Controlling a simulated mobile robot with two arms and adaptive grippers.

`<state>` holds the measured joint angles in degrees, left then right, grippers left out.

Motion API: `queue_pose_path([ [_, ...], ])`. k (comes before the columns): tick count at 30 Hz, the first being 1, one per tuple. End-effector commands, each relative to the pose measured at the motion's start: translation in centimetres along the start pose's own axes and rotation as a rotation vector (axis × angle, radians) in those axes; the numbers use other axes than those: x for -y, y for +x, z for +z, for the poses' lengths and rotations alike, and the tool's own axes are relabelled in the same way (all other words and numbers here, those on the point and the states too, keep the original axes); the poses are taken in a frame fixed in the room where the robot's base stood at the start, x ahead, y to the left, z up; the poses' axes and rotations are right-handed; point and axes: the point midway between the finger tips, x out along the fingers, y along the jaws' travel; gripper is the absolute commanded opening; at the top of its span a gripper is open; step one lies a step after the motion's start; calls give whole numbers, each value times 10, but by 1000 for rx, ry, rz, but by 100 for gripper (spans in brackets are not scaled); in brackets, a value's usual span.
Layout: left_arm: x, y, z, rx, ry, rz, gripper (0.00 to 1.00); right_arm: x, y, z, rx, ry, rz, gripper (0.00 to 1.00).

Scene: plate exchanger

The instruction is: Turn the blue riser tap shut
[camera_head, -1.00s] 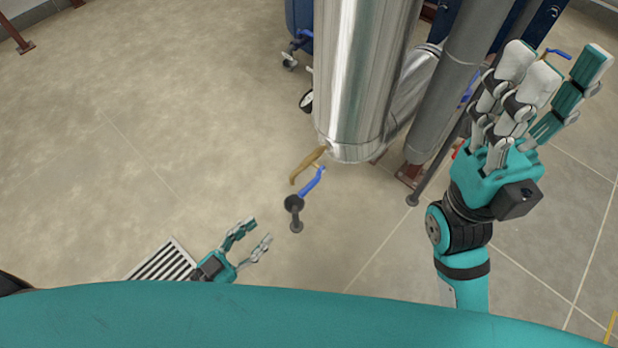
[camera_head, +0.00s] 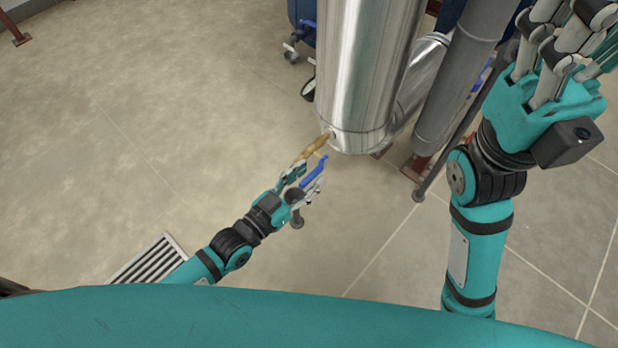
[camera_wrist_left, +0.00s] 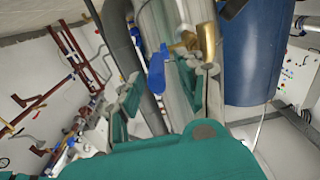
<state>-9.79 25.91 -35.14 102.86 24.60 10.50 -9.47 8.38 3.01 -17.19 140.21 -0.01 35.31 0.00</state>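The blue riser tap has a blue lever (camera_head: 315,172) by a brass fitting (camera_head: 315,147) low on the shiny metal riser (camera_head: 357,70). In the left wrist view the blue lever (camera_wrist_left: 157,72) hangs beside the brass body (camera_wrist_left: 207,40). My left gripper (camera_head: 303,181) is at the lever, its fingers apart on either side of it. In the left wrist view its fingers (camera_wrist_left: 165,97) are spread with the lever between them; I cannot tell whether they touch it. My right gripper (camera_head: 570,35) is raised at the upper right, open and empty, its fingertips cut off by the frame.
A grey pipe (camera_head: 455,85) and a thin dark rod (camera_head: 452,145) stand right of the riser. A blue tank (camera_wrist_left: 254,55) is behind it. A floor grate (camera_head: 150,262) lies at the lower left. The floor on the left is clear.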

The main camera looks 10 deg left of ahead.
Motion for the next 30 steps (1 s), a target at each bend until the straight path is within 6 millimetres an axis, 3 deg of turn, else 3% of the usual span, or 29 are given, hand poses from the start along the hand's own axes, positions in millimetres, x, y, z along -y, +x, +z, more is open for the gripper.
queue_pose_path([
  [12, 0, 9, 0, 0, 0, 0, 38, 1, 2, -1, -12, -1, -4, 43],
  [21, 0, 9, 0, 0, 0, 0, 0, 1, 2, -1, -12, -1, -4, 43],
  [30, 0, 9, 0, 0, 0, 0, 0, 1, 2, -1, -12, -1, -4, 43],
])
